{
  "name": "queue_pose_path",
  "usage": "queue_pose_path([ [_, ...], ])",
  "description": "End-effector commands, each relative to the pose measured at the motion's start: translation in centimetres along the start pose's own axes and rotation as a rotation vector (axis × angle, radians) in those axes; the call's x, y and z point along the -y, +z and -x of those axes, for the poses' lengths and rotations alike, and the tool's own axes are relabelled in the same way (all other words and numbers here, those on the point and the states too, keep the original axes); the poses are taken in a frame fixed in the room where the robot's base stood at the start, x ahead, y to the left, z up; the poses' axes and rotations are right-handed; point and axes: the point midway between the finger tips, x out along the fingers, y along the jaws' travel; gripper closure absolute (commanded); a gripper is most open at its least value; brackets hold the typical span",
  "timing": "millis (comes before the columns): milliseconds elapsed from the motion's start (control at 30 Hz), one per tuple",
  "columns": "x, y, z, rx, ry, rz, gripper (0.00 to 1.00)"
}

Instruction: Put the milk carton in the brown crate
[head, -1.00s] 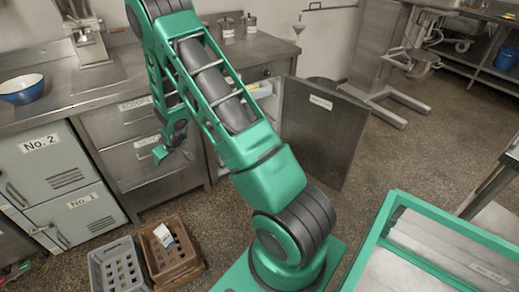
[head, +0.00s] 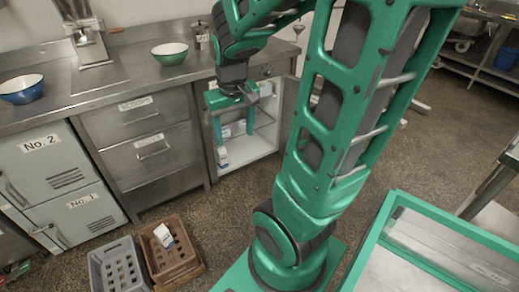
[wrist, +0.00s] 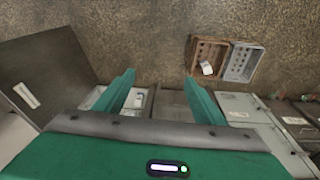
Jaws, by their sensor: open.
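A small white carton with blue marking (head: 163,235) lies in the brown crate (head: 178,277) on the floor; both carton (wrist: 207,68) and crate (wrist: 195,50) also show in the wrist view. Another white carton with a blue label (head: 222,156) stands low in the open cupboard (head: 247,152), near its left side; more pale items are partly hidden there. My gripper (head: 234,138) is open and empty, fingers pointing down, at the cupboard's front. In the wrist view my open fingers (wrist: 160,88) have nothing between them; a white item (wrist: 138,100) shows beside the left finger.
A grey crate (head: 119,270) stands left of the brown one. Drawers (head: 150,150) and grey lockers (head: 65,175) line the left. The counter holds a green bowl (head: 170,54) and a blue bowl (head: 22,92). Open floor lies between the crates and the cupboard.

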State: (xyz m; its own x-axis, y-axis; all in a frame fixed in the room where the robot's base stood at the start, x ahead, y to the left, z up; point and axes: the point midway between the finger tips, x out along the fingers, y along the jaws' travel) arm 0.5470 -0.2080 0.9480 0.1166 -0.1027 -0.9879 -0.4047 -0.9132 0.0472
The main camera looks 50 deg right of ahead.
Motion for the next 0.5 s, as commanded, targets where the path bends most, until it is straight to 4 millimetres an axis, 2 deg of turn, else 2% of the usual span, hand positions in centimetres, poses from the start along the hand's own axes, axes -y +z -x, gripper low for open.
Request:
queue_pose_path([
  [33,-0.6,2.1,1.1,0.019,-0.007,-0.025,0.36],
  [100,-1.2,4.8,2.1,0.053,-0.014,-0.058,0.36],
  [233,-1.9,9.1,3.4,0.110,-0.029,-0.105,0.36],
  [400,-2.1,12.2,4.3,0.153,-0.041,-0.137,0.36],
  [500,-2.1,12.8,4.4,0.161,-0.043,-0.143,0.36],
])
